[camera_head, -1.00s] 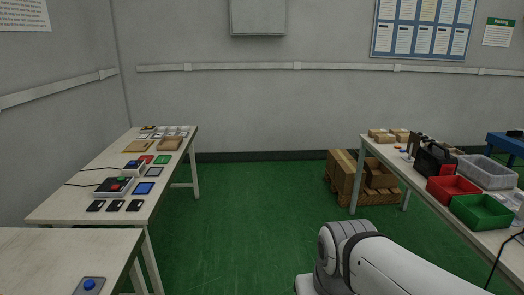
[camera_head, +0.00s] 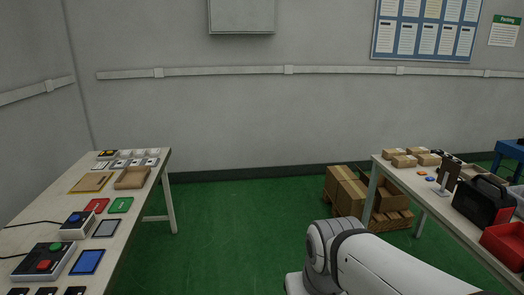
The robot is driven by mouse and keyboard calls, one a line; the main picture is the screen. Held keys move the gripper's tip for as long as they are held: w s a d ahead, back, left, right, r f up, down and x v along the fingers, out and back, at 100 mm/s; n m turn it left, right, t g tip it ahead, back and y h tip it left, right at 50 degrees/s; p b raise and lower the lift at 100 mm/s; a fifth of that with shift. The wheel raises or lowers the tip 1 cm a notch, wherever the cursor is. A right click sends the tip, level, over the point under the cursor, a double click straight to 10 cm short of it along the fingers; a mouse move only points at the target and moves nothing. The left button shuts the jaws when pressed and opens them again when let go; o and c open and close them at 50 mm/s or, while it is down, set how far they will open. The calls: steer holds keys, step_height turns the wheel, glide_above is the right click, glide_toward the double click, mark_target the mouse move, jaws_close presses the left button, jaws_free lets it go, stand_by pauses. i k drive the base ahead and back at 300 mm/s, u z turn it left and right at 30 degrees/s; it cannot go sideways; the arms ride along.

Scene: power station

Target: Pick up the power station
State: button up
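The power station (camera_head: 484,202) looks to be the black box with a top carry handle on the right table (camera_head: 437,207). It stands upright near the right edge of the view, behind a red bin. My white arm reaches across the lower right of the view, low in front of the right table. My gripper is not in view.
A red bin (camera_head: 504,243), small cardboard boxes (camera_head: 404,160) and a brown upright item (camera_head: 449,173) share the right table. Cartons on a pallet (camera_head: 346,191) stand on the floor behind it. The left table (camera_head: 155,188) holds button boxes and pads. Green floor between the tables is clear.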

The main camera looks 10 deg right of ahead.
mark_target(486, 202)
steer(key=z, duration=0.3)
steer(key=i, duration=1.6)
steer(key=z, duration=1.1)
steer(key=i, duration=1.1)
steer(key=z, duration=1.3)
steer(key=i, duration=0.8)
steer(key=z, duration=0.35)
